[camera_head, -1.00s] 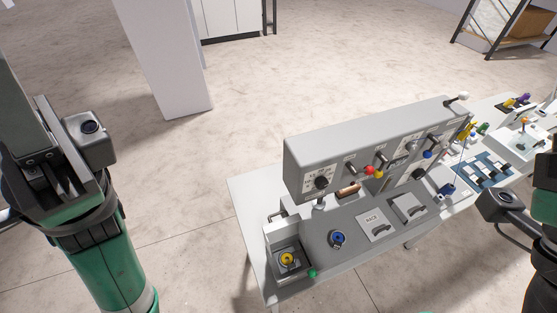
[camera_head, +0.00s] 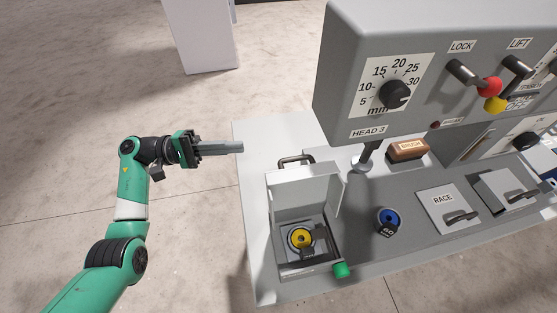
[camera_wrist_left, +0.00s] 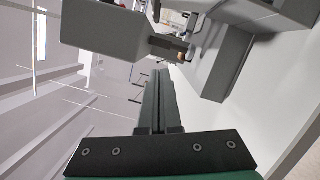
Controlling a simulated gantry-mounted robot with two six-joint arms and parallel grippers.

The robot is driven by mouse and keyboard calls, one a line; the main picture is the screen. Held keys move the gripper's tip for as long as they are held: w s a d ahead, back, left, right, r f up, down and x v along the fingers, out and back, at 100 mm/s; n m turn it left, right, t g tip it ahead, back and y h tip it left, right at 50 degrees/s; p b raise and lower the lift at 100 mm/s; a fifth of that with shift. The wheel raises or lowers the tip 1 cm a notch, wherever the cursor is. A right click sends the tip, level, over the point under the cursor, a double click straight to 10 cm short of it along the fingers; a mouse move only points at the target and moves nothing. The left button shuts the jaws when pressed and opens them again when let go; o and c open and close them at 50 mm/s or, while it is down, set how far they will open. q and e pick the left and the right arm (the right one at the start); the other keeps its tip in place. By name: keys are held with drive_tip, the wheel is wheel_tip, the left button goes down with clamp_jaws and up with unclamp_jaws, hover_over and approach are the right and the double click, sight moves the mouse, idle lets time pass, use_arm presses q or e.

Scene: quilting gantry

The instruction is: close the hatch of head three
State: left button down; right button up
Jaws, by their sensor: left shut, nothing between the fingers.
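In the head view the hatch of head three is the light grey lid (camera_head: 303,193), standing up and open at the back of a small box (camera_head: 283,272). A yellow round part (camera_head: 301,238) shows inside the box. A green knob (camera_head: 341,270) sits at its front right corner. The HEAD 3 label (camera_head: 368,133) is on the grey housing above. My left gripper (camera_head: 240,147) is shut and empty, behind and to the left of the lid, apart from it. Its shut fingers (camera_wrist_left: 160,78) also show in the left wrist view. My right gripper is out of view.
A dark handle (camera_head: 296,160) stands just behind the lid. The housing with its dial (camera_head: 396,94) and levers overhangs to the right. A brown brush (camera_head: 408,149), a blue knob (camera_head: 388,218) and the RACE cover (camera_head: 447,208) lie further right. The table's left strip (camera_head: 254,210) is clear.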

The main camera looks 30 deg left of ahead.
sight(300, 190)
use_arm(q)
drive_tip(key=w+d+r+p, duration=0.2)
drive_tip(key=d, duration=0.9)
drive_tip(key=shift+d+r+p, duration=0.2)
drive_tip(key=shift+r+p, duration=0.05)
drive_tip(key=shift+p, duration=0.1)
